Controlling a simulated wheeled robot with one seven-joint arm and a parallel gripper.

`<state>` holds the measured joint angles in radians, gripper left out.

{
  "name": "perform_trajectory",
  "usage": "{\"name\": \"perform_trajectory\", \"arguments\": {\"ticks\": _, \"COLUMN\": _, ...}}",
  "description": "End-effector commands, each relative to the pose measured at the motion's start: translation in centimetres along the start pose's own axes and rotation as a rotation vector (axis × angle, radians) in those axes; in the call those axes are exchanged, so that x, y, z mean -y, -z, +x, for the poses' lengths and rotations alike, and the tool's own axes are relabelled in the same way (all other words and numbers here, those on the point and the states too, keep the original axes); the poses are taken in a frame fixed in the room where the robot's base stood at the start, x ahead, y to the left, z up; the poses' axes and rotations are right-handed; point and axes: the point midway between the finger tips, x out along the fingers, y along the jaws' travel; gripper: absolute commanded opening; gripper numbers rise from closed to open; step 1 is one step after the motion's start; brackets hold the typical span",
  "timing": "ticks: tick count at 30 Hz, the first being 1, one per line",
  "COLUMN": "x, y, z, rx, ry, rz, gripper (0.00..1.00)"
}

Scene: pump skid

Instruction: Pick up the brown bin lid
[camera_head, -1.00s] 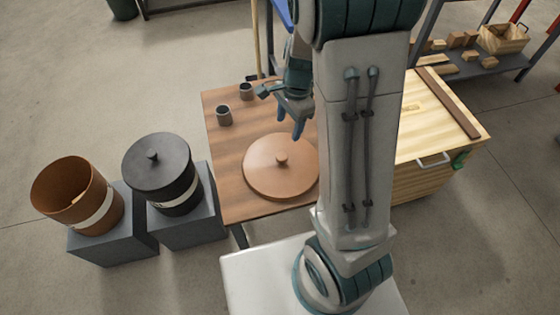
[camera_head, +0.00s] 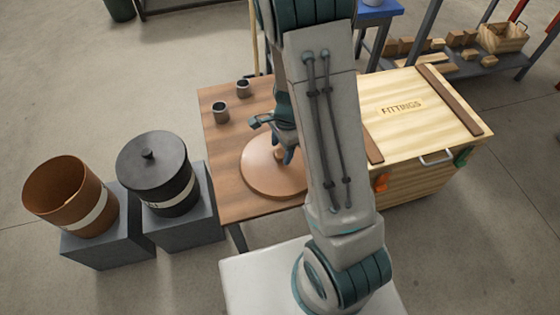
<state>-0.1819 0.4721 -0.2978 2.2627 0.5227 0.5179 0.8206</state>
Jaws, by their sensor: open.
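The brown bin lid (camera_head: 262,178) lies flat on the wooden table, a round disc with a small knob in the middle. My gripper (camera_head: 287,157) is just above the lid, its blue fingertips close to the knob. The jaws are open, and I cannot tell whether the fingers are around the knob, because the knob is partly hidden. My arm covers the lid's right edge. The open brown bin (camera_head: 68,196) with a pale band stands on a grey block at the left.
A black lidded bin (camera_head: 155,175) stands on another grey block (camera_head: 185,225). Two small dark cups (camera_head: 220,112) are at the table's (camera_head: 235,205) far left part. A wooden "FITTINGS" chest (camera_head: 420,110) stands right of my arm. The table's front left is clear.

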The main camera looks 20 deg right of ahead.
Motion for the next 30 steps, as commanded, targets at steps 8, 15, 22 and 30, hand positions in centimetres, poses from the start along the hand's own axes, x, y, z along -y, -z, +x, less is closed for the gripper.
{"name": "perform_trajectory", "arguments": {"ticks": 8, "x": 0.0, "y": -0.1, "z": 2.8, "rx": 0.000, "ry": 0.000, "rz": -0.002, "gripper": 0.59}}
{"name": "perform_trajectory", "arguments": {"ticks": 15, "x": 0.0, "y": -0.1, "z": 2.7, "rx": 0.000, "ry": 0.000, "rz": -0.002, "gripper": 0.28}}
{"name": "perform_trajectory", "arguments": {"ticks": 22, "x": 0.0, "y": -0.1, "z": 2.6, "rx": 0.000, "ry": 0.000, "rz": -0.002, "gripper": 0.07}}
{"name": "perform_trajectory", "arguments": {"ticks": 30, "x": 0.0, "y": -0.2, "z": 1.9, "rx": 0.000, "ry": 0.001, "rz": -0.002, "gripper": 0.07}}
